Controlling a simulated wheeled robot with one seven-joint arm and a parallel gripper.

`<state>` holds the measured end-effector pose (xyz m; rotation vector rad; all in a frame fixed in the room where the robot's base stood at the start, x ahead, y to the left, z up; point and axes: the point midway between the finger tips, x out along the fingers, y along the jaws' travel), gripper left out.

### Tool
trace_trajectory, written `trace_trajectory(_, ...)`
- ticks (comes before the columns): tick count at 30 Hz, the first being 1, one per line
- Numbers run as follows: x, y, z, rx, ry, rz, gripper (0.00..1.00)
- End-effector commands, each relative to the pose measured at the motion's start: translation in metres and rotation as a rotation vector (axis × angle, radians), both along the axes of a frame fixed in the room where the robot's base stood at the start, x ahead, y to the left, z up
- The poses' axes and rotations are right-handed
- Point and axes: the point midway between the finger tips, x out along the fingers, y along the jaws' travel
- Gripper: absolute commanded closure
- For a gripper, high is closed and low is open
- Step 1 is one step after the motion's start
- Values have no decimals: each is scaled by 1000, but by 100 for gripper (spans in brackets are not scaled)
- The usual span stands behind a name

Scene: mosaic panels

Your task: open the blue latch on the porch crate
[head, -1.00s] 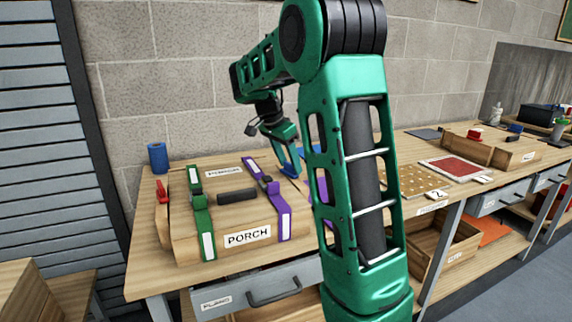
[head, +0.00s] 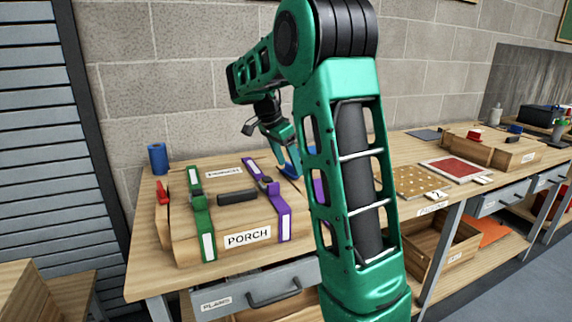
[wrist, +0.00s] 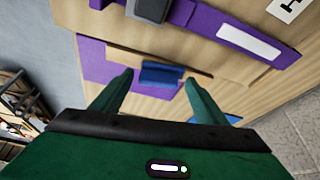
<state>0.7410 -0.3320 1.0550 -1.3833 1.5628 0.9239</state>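The porch crate (head: 190,248) is a wooden box on the bench, with a PORCH label, green straps at left and purple straps at right. It also shows in the wrist view (wrist: 222,62). There, a small blue piece, apparently the blue latch (wrist: 161,74), sits against a purple panel (wrist: 102,64) on the crate's side. My gripper (wrist: 157,82) is open, with one green finger on either side of the blue piece; I cannot tell whether they touch it. In the head view my gripper (head: 290,166) is at the crate's right side. My arm hides the latch there.
A blue roll (head: 157,158) and a red clamp (head: 162,192) are left of the crate. A drawer (head: 235,293) is below it. To the right are a perforated board (head: 412,181), a red panel (head: 458,168) and a wooden tray (head: 485,150). A block wall stands behind.

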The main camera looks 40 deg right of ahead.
Motion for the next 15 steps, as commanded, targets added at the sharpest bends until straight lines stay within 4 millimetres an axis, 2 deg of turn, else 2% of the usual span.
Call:
trace_trajectory(8, 0, 3, 9, -1, -1, -2, 33)
trace_trajectory(15, 4, 20, 47, -1, -2, 2, 33)
